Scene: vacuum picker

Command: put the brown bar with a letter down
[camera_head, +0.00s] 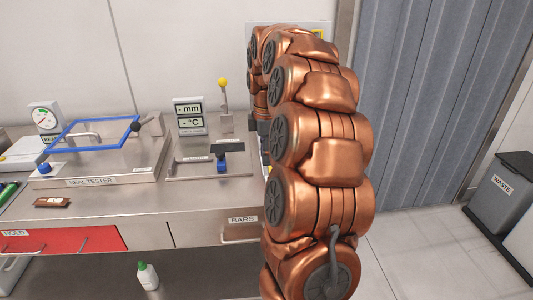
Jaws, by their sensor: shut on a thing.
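A small dark brown bar (52,202) with a pale mark on top lies flat on the steel counter at the far left, near its front edge. The mark is too small to read. My copper arm fills the middle of the view and reaches back over the counter's right end. My gripper is hidden behind the arm links, and so is anything in it.
The seal tester (110,176) with a blue frame stands on the counter. A gauge station (190,112) with mm and °C displays stands right of it. Below are a red HOLD drawer (75,241) and a BARS drawer (240,234). A grey WASTE bin (502,200) stands far right.

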